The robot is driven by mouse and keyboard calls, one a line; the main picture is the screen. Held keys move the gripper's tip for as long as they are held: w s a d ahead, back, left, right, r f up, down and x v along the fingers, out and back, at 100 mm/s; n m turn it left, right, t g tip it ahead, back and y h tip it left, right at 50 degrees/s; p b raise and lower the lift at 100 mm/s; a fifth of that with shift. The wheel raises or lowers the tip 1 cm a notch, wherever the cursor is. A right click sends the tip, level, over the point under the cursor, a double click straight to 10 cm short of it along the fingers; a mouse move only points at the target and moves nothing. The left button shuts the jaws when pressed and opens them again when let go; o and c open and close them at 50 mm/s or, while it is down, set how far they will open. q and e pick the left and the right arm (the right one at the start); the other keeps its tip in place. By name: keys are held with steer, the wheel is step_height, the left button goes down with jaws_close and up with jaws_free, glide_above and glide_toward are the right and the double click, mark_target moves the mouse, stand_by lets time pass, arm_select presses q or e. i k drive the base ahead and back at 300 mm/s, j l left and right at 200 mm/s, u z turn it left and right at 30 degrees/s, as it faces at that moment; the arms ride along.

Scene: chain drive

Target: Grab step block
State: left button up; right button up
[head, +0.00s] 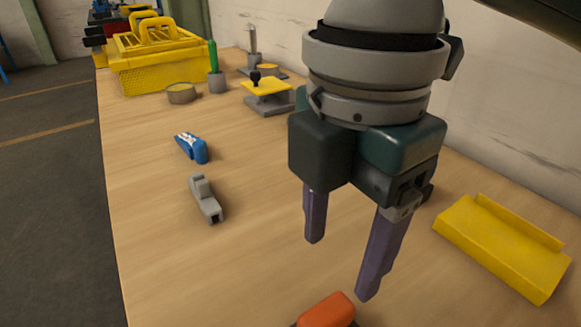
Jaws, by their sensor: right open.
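A small grey block with a raised step (205,199), which looks like the step block, lies on the wooden table (150,255) left of centre. My right gripper (341,268) hangs fingers down over the table, to the right of the grey block and apart from it. Its two purple fingers are spread, with nothing between them. My left gripper is not in view.
A blue piece (192,148) lies just beyond the grey block. An orange piece (328,310) is cut off at the bottom edge. A yellow tray (500,250) is at right. A yellow basket (160,68) and small fixtures (268,100) stand farther back near the wall.

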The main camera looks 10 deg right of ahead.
mark_target(195, 148)
steer(key=i+u, duration=0.3)
steer(key=i, duration=0.3)
steer(key=i+u, duration=0.3)
steer(key=i, duration=0.3)
